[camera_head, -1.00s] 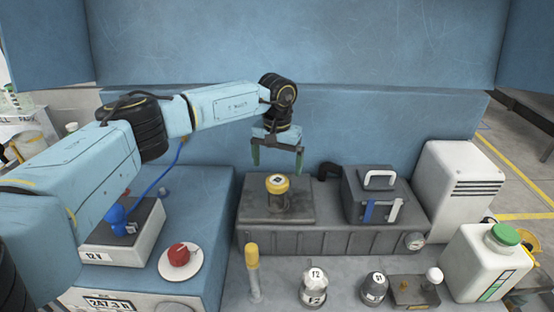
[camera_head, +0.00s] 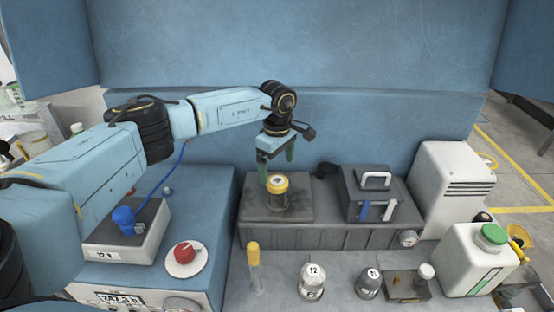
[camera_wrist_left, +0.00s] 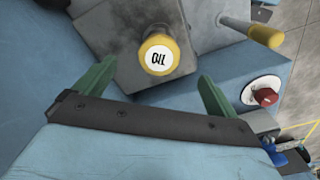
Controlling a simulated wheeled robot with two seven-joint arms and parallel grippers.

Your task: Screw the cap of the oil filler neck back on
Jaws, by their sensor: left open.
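The oil filler neck (camera_head: 278,202) stands upright on a grey block on the machine. Its yellow cap (camera_head: 278,183) sits on top of it, with a white disc in the middle. In the left wrist view the cap (camera_wrist_left: 160,54) shows the word OIL and lies just beyond the fingers, roughly midway between them. My left gripper (camera_head: 276,172) is open and empty, with its green fingers pointing down just above and behind the cap. Its fingers also show in the left wrist view (camera_wrist_left: 155,88). Whether the cap's thread is engaged cannot be seen. My right gripper is not in view.
A grey box with a white handle (camera_head: 376,190) stands right of the neck. A yellow-topped dipstick (camera_head: 254,256), several small capped fittings and a white jug with a green cap (camera_head: 478,258) stand in front and right. A red knob (camera_head: 184,254) is at left.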

